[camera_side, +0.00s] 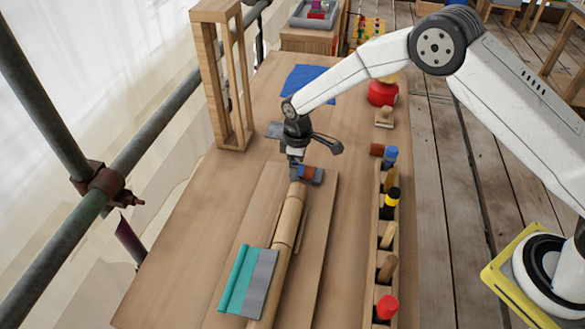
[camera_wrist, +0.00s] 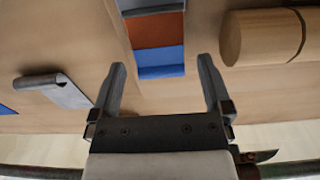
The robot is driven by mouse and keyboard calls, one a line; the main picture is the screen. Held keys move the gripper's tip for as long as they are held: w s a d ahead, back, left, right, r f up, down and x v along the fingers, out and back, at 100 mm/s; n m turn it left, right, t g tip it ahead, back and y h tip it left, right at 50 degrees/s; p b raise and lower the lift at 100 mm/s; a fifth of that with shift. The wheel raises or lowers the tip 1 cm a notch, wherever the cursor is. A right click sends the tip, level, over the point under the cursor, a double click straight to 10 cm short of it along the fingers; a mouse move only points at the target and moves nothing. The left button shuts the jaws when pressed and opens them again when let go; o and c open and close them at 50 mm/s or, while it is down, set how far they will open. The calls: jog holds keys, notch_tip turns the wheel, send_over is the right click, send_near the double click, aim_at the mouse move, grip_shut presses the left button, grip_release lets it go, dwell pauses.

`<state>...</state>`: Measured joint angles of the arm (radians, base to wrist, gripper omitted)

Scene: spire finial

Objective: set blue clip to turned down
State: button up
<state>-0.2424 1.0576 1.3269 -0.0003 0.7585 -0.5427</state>
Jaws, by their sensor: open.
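A small blue and orange-brown piece (camera_side: 311,174), which looks like the blue clip, lies on the wooden board by the far end of a round wooden spindle (camera_side: 287,222). In the wrist view the piece (camera_wrist: 160,58) shows a blue band, an orange-brown band and a thin blue edge beside a grey part. My gripper (camera_side: 296,176) is low beside it, pointing down. In the wrist view my gripper (camera_wrist: 160,80) is open, with the blue band just ahead of and between its fingertips. I cannot tell whether they touch it. The spindle's end (camera_wrist: 262,38) is to the right.
A wooden rack (camera_side: 375,235) with several coloured pegs stands to the right. A tall wooden frame (camera_side: 205,85) stands at the back left. A curled grey sheet (camera_wrist: 60,92) lies left in the wrist view.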

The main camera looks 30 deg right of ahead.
jog(key=shift+f, duration=0.15)
jog(key=c, duration=1.3)
jog(key=shift+o, duration=0.2)
jog(key=shift+a+f, duration=0.1)
jog(key=shift+f, duration=0.05)
jog(key=shift+w+f+g+h, duration=0.15)
jog(key=shift+f+g+h, duration=0.25)
jog(key=shift+g+h, duration=0.4)
jog(key=o, duration=1.3)
jog(key=shift+c, duration=0.2)
jog(key=shift+r, duration=0.15)
